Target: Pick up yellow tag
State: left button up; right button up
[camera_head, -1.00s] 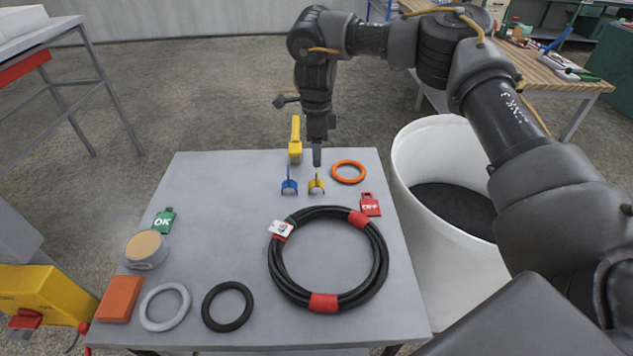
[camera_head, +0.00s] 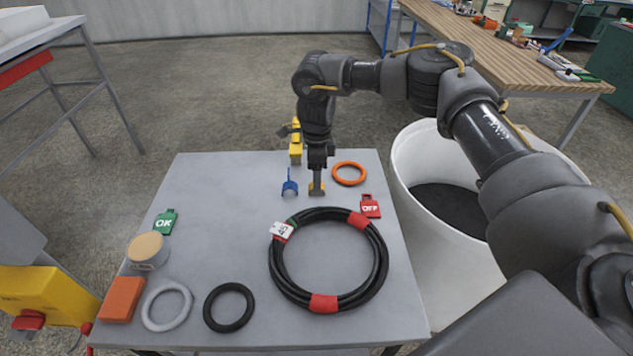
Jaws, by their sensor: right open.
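The yellow tag (camera_head: 317,192) stands on the grey table near its far edge, just right of a blue tag (camera_head: 289,187). My right gripper (camera_head: 317,185) points straight down over the yellow tag and hides most of it; only a little yellow shows at the fingertips. The gripper is open. I cannot tell whether its fingers touch the tag. My left gripper is not in view.
A coiled black hose (camera_head: 377,270) lies in front. A yellow object (camera_head: 296,150) is behind on the left. A white bin (camera_head: 420,250) stands right of the table (camera_head: 220,200).

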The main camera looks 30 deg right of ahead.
jog(key=c, duration=1)
jog(key=shift+c, duration=0.2)
